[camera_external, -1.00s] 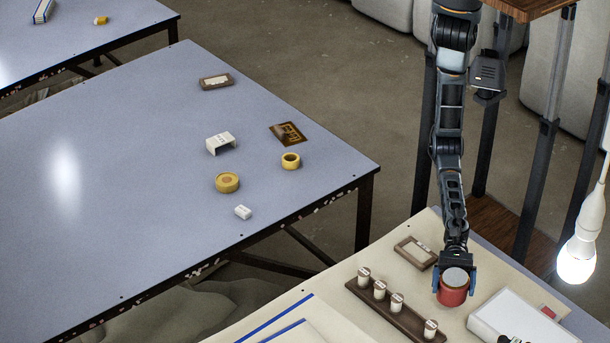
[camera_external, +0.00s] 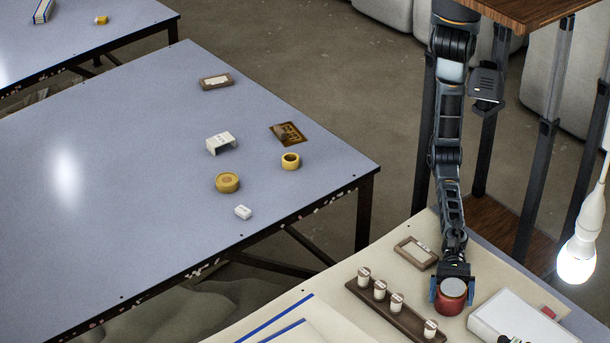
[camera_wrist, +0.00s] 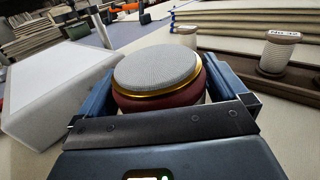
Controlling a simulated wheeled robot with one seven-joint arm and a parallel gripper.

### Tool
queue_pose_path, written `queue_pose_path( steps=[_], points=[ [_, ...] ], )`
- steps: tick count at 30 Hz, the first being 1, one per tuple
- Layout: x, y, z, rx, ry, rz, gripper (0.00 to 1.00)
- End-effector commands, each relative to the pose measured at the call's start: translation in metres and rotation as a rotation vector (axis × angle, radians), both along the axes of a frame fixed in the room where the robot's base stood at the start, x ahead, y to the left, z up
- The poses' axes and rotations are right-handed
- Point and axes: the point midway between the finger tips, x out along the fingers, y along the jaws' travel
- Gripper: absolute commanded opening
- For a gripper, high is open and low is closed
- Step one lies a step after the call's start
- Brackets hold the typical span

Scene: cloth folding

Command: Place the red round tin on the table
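The red round tin (camera_external: 449,302) has a grey cloth-like top with a gold rim, which shows in the wrist view (camera_wrist: 160,70). It is at the near table (camera_external: 335,303), between the spool rack and the white box. My gripper (camera_external: 452,290) points down with one blue finger on each side of the tin. In the wrist view the fingers (camera_wrist: 160,98) flank the tin closely. Whether they press on it is hard to see. The tin's underside is hidden, so I cannot tell whether it touches the table.
A wooden rack (camera_external: 395,312) with several thread spools stands left of the tin. A white box (camera_external: 520,322) lies close on the right. A small frame (camera_external: 415,253) lies behind. A light bulb (camera_external: 577,262) hangs at right. A larger table (camera_external: 130,160) at left has much free room.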

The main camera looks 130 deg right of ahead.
Motion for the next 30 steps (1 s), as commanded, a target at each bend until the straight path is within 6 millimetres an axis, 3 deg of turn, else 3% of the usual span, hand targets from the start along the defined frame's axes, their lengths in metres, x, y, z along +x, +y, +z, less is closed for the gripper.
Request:
queue_pose_path(
  steps=[5, 21, 30],
  points=[
    [0.000, 0.000, 0.005, 0.000, 0.000, 0.000, 1.00],
    [-0.072, -0.060, 0.000, -0.001, 0.002, 0.000, 1.00],
    [-0.091, -0.077, 0.002, 0.000, 0.000, 0.000, 1.00]
  ],
)
